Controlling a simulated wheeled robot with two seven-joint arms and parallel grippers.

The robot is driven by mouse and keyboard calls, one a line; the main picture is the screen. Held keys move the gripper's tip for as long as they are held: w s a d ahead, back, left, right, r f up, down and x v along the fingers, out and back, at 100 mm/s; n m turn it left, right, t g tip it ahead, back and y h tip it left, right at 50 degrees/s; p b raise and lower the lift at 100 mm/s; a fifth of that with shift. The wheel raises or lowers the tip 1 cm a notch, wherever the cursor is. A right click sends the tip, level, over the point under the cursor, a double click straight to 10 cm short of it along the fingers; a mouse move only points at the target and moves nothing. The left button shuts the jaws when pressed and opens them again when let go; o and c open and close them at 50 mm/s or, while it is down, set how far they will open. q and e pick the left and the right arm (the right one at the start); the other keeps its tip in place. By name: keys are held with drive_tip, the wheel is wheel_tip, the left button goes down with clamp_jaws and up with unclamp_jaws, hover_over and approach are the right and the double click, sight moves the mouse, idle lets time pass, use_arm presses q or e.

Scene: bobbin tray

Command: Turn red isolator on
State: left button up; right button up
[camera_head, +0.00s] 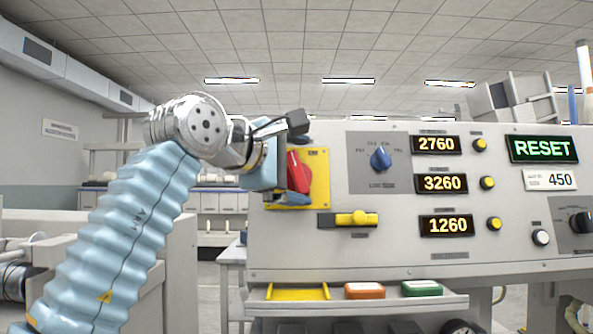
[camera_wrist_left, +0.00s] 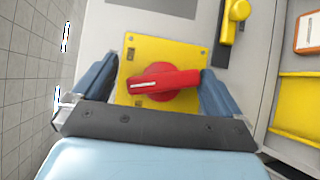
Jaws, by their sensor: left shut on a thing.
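The red isolator (camera_head: 298,172) is a bar-shaped rotary handle on a yellow plate (camera_head: 320,165) at the left end of the grey panel. In the head view its visible part stands near upright, tilted slightly. In the left wrist view the red isolator (camera_wrist_left: 164,82) lies across the picture between the blue fingers, with a white mark on its left end. My left gripper (camera_head: 281,180) is at the panel, its fingers shut on the isolator's ends, and hides part of it in the head view. My right gripper is not in view.
A yellow slide lever (camera_head: 352,219) sits just below the isolator. A blue selector knob (camera_head: 381,158), lit number displays and buttons lie to its right. A shelf (camera_head: 360,301) with a yellow tray and small boxes juts out beneath the panel.

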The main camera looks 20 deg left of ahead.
use_arm(q)
drive_tip(key=shift+s+a+r, duration=0.1)
drive_tip(key=shift+s+r, duration=0.25)
drive_tip(key=shift+r, duration=0.25)
drive_tip(key=o, duration=0.6)
drive_tip(key=shift+c, duration=0.2)
drive_tip(key=shift+s+a+f, duration=0.1)
drive_tip(key=shift+s+f, duration=0.1)
drive_tip(key=shift+s, duration=0.25)
drive_tip(key=f+b+v, duration=0.2)
drive_tip(key=b+v, duration=0.1)
drive_tip(key=v, duration=1.1)
drive_tip(key=shift+s+d+f, duration=0.15)
drive_tip(key=shift+s+d, duration=0.1)
drive_tip(key=shift+s, duration=0.3)
